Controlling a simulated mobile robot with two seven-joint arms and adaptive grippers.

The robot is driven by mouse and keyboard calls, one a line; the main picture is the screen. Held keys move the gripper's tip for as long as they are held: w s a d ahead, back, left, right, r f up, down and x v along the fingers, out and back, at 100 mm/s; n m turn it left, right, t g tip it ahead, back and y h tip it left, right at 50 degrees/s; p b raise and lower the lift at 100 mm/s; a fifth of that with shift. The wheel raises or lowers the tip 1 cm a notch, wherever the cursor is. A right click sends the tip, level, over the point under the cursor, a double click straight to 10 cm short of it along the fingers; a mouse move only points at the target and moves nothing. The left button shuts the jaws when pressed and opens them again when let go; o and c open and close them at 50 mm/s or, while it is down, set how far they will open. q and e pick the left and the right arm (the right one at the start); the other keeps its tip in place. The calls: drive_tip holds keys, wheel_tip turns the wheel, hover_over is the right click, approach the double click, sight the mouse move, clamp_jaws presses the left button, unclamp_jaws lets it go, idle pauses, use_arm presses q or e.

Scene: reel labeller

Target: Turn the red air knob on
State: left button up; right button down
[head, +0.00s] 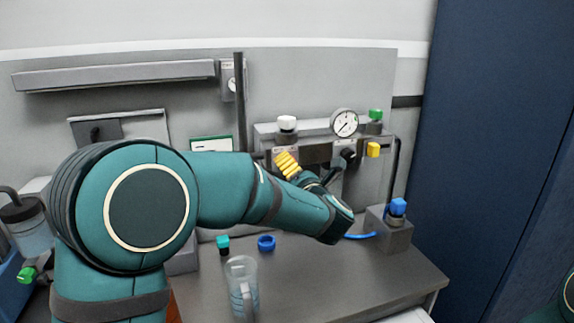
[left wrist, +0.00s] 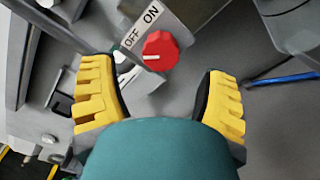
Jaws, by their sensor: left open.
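The red air knob (left wrist: 160,50) shows in the left wrist view, above the middle of the picture. Its white mark points left, on the side of the word OFF on the label plate (left wrist: 142,26); ON is at the plate's upper right. My left gripper (left wrist: 160,98) is open and empty, its yellow fingers spread wide with the knob beyond and between them, apart from both. In the head view my left gripper (head: 318,162) is in front of the grey air panel (head: 265,130), and I cannot make out the red knob there. My right gripper is not in view.
The panel carries a white knob (head: 287,123), a gauge (head: 344,122), a green knob (head: 375,115) and a yellow part (head: 373,149). A blue-topped block (head: 396,232) with a blue hose stands at right. A clear jug (head: 241,285) stands on the grey bench (head: 335,290).

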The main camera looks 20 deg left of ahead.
use_arm(q)
drive_tip(key=shift+x, duration=2.5)
drive_tip(key=c, duration=1.2)
